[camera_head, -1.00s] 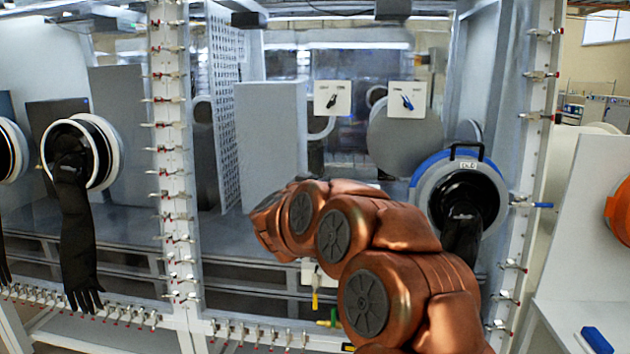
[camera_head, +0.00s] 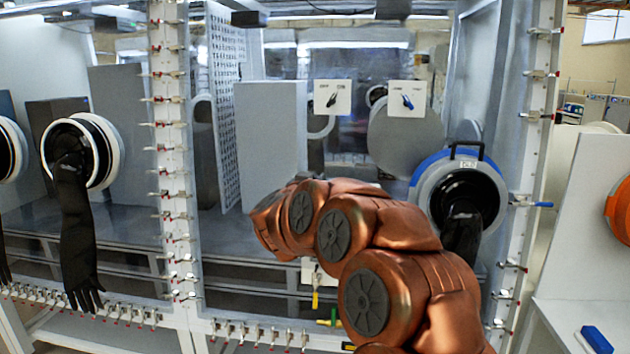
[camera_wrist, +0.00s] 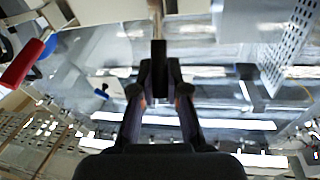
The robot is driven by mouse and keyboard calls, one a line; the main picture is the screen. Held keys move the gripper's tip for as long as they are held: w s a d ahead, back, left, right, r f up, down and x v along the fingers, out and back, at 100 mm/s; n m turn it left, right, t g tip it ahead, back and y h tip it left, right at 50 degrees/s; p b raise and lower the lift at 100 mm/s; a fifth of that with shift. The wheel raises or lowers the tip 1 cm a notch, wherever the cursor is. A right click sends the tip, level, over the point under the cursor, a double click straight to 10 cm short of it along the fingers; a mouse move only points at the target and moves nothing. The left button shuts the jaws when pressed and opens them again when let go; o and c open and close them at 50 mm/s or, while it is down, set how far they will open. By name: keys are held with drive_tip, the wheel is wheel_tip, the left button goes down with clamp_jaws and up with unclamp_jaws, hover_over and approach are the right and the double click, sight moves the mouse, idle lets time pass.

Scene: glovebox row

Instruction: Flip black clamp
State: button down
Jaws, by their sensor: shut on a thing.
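In the wrist view, my gripper (camera_wrist: 159,75) is shut with its dark fingertips on a narrow upright bar (camera_wrist: 158,52). In the head view, my copper arm reaches toward the glovebox front and hides the gripper and the held bar.
A post (camera_head: 172,190) with several small clamps stands left of my arm. More clamps line the right post (camera_head: 527,180). A blue-rimmed glove port (camera_head: 460,195) with a black glove is close on the right. A red handle (camera_wrist: 22,64) shows in the wrist view.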

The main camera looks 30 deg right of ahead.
drive_tip(key=shift+f+b, duration=0.2)
drive_tip(key=shift+b, duration=0.2)
drive_tip(key=b, duration=0.3)
drive_tip(key=shift+s+a+f+t+h, duration=0.2)
drive_tip(key=shift+f+t+h, duration=0.1)
drive_tip(key=shift+f+h, duration=0.1)
drive_tip(key=f+t+h+b, duration=0.1)
drive_tip(key=h+b, duration=0.1)
drive_tip(key=b, duration=0.3)
drive_tip(key=s+a+m+t+h+b, duration=0.1)
drive_tip(key=h+b, duration=0.1)
drive_tip(key=b, duration=0.4)
drive_tip(key=f+m+t+h+b, duration=0.1)
drive_tip(key=h+b, duration=0.1)
drive_tip(key=b, duration=0.3)
drive_tip(key=shift+s+a+f, duration=0.25)
drive_tip(key=shift+s+f, duration=0.05)
drive_tip(key=shift+f, duration=0.05)
drive_tip(key=shift+m+t+h+b, duration=0.3)
drive_tip(key=shift+h+b, duration=0.1)
drive_tip(key=c, duration=1.2)
unclamp_jaws()
drive_tip(key=shift+o, duration=0.2)
